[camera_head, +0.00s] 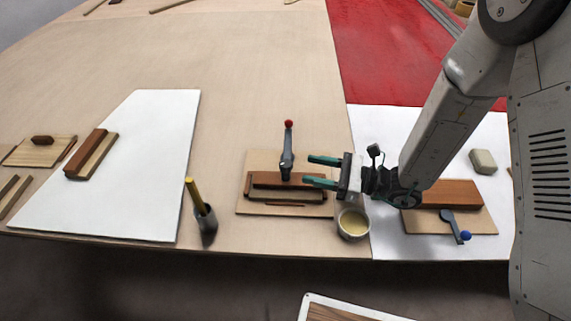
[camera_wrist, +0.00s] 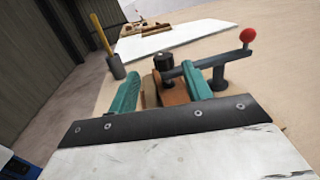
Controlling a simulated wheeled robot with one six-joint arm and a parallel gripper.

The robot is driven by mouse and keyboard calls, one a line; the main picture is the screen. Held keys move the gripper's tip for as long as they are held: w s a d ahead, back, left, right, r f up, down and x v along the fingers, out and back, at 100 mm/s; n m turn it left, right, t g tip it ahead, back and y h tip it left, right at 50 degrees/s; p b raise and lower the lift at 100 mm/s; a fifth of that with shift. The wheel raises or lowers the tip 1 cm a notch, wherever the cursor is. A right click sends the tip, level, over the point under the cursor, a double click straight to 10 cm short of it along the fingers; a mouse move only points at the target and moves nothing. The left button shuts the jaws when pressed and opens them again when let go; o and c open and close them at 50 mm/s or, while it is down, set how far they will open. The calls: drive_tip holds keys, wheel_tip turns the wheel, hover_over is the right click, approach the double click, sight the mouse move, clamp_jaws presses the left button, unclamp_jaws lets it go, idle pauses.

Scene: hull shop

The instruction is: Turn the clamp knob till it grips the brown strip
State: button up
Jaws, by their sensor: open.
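The clamp (camera_head: 287,160) is grey, with a red ball (camera_head: 288,124) on its upright lever. It stands on a pale board (camera_head: 245,208). The brown strip (camera_head: 270,177) lies on this board beside a paler strip. In the wrist view, the clamp arm (camera_wrist: 198,65) reaches left over brown wood (camera_wrist: 172,94) and has a black knob (camera_wrist: 164,62) at its end. My gripper (camera_head: 308,170) is open and points left, its teal fingers at the board's right side. In the wrist view the knob shows between and beyond the fingertips. Whether the clamp touches the strip is unclear.
A cup of yellowish stuff (camera_head: 353,223) stands just below my gripper. A dark pot with a yellow handle (camera_head: 207,218) stands to the left. A second clamp with a blue ball (camera_head: 465,236) is at the right.

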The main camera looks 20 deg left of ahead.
sight(285, 163)
drive_tip(key=shift+a+f+t, duration=0.15)
drive_tip(key=shift+f+t, duration=0.15)
drive_tip(key=shift+f, duration=0.15)
drive_tip(key=shift+w+a+f+m, duration=0.1)
drive_tip(key=shift+a+m, duration=0.2)
drive_tip(key=shift+a, duration=0.05)
drive_tip(key=a, duration=0.7)
drive_tip(key=c, duration=0.9)
